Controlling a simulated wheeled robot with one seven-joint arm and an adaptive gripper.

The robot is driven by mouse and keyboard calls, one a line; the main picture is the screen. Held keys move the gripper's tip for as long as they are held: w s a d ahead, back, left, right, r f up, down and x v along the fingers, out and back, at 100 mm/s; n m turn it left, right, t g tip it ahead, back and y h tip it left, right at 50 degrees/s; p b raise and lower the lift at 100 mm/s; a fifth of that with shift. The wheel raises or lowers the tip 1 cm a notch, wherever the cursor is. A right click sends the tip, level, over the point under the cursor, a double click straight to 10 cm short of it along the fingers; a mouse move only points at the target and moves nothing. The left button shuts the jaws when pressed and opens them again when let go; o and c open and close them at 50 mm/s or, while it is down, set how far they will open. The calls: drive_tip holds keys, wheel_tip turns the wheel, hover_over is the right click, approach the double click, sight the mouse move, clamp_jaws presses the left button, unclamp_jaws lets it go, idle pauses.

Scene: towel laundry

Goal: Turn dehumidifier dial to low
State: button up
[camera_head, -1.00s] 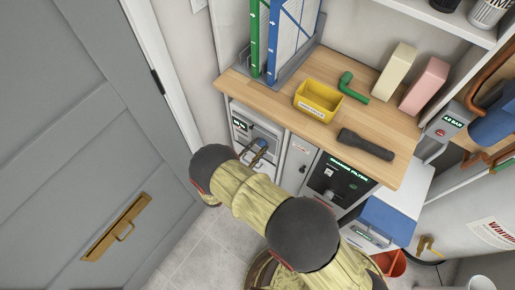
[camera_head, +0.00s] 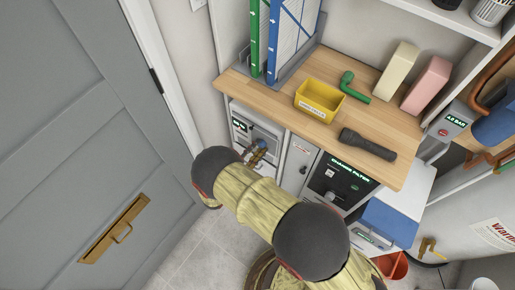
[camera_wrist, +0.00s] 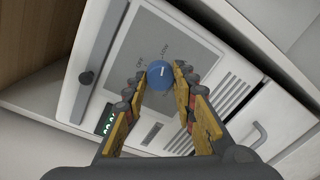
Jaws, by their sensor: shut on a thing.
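The dehumidifier (camera_head: 240,118) is a white unit with a grey panel under the left end of the wooden counter. In the wrist view its panel (camera_wrist: 190,50) fills the middle. The round blue dial (camera_wrist: 160,73) has a white pointer mark, with small OFF and LOW labels printed around it. My gripper (camera_wrist: 160,78) is shut on the dial, one fingertip on each side. In the head view my gripper (camera_head: 257,150) is small at the dehumidifier's front, and the dial is hard to make out there.
The wooden counter (camera_head: 230,84) overhangs the units and holds a yellow bin (camera_head: 318,101), a green pipe elbow (camera_head: 354,88) and a dark flashlight (camera_head: 367,145). A grey door (camera_head: 80,130) is at left.

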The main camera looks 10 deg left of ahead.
drive_tip(key=o, duration=1.2)
drive_tip(key=shift+c, duration=0.2)
drive_tip(key=shift+s+a, duration=0.1)
drive_tip(key=v, duration=1.1)
drive_tip(key=shift+s, duration=0.4)
drive_tip(key=shift+a+f, duration=0.1)
drive_tip(key=shift+a, duration=0.05)
